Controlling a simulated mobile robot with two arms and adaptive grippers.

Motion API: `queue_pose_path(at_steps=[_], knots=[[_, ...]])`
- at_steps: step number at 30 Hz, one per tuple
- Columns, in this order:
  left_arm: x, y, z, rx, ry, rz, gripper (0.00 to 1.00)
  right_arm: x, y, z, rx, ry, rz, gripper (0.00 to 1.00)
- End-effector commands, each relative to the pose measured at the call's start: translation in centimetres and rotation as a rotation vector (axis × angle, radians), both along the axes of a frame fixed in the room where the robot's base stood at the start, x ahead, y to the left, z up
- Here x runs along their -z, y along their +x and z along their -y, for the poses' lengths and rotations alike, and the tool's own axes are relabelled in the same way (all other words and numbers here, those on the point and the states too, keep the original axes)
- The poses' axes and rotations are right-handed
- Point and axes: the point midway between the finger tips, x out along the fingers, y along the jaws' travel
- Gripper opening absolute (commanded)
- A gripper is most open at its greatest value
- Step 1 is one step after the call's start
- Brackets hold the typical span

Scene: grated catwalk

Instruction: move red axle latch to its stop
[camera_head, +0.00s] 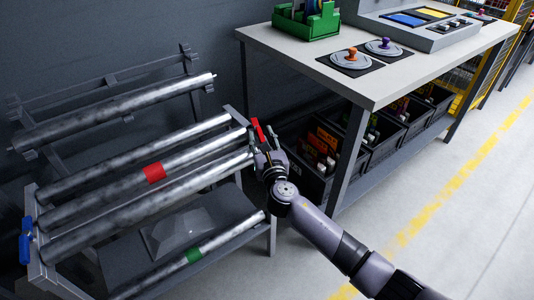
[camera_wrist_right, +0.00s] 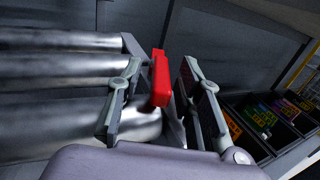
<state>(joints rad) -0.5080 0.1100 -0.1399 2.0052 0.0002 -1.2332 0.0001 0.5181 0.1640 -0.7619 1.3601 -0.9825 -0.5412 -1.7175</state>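The red axle latch (camera_head: 257,130) is a small red bar at the right end of the roller rack (camera_head: 239,116), tilted a little from upright. In the right wrist view the latch (camera_wrist_right: 161,79) stands between the fingers of my right gripper (camera_wrist_right: 160,85), with a gap on each side. My right gripper (camera_head: 265,143) is open at the rack's right end, and its fingers partly hide the lower part of the latch in the head view. My left gripper is not in view.
A blue latch (camera_head: 26,240) is at the rack's left end. Steel rollers, one with a red band (camera_head: 154,173), fill the rack. A workbench (camera_head: 350,82) with dark bins (camera_head: 312,170) beneath stands close right of my gripper. The floor at right is clear.

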Motion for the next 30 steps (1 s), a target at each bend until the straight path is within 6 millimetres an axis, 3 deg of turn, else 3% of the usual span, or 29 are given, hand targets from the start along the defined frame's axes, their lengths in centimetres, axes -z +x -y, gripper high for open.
queue_pose_path(at_steps=[6,12,24,30], knots=[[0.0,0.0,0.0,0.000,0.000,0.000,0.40,0.2,-4.5,0.7,-0.001,0.000,-0.002,0.33],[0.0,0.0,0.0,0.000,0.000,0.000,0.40,0.1,-7.4,1.1,-0.001,-0.001,-0.001,0.33],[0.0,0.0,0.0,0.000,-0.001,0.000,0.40,0.1,-8.4,1.3,0.000,-0.001,-0.001,0.33],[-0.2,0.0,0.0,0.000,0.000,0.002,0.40,0.5,-8.3,1.4,-0.002,0.105,-0.035,0.21]])
